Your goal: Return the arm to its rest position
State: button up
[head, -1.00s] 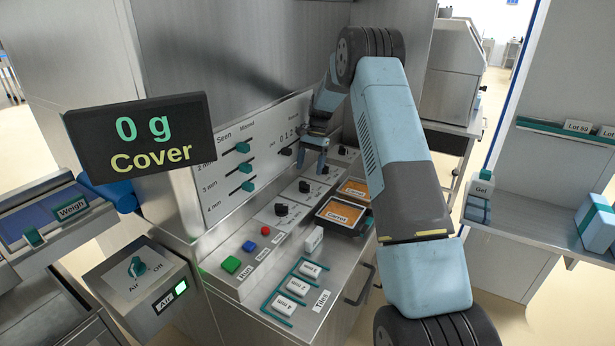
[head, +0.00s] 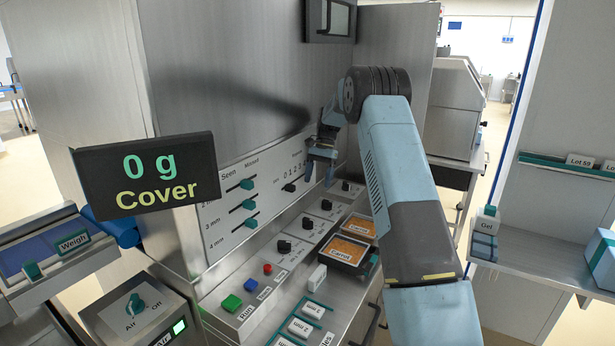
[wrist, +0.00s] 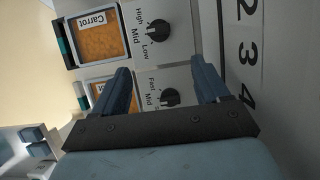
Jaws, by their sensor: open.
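My gripper (head: 320,165) is open and empty in the head view, near the upright control panel of the machine. It hangs over the far end of the ledge with the black knobs. In the wrist view my gripper (wrist: 165,85) shows two blue fingers spread apart with nothing between them. Behind them are a black knob (wrist: 149,31) marked High, Mid, Low and another knob marked Fast, Mid. My arm (head: 400,190) reaches in from the lower right, bent at its elbow.
Two carrot trays (head: 346,251) sit beside the knob ledge. A white block (head: 317,277) stands near the tile rack (head: 300,325). A display (head: 146,178) reads 0 g Cover. A shelf (head: 520,262) stands at right.

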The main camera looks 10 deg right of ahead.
jog(key=s+a+r+n+t+h, duration=0.1)
jog(key=s+a+r+n+t, duration=0.1)
jog(key=s+r, duration=0.9)
jog(key=s+a+r+n+t+h, duration=0.1)
jog(key=s+a+r+n+t, duration=0.1)
jog(key=s+r, duration=0.9)
jog(key=s+f+n+t+h, duration=0.1)
jog(key=s+n+t, duration=0.3)
jog(key=s, duration=2.5)
jog(key=shift+s+a+f+n+t, duration=0.15)
jog(key=shift+a+f+n+t, duration=0.25)
jog(key=shift+n, duration=0.1)
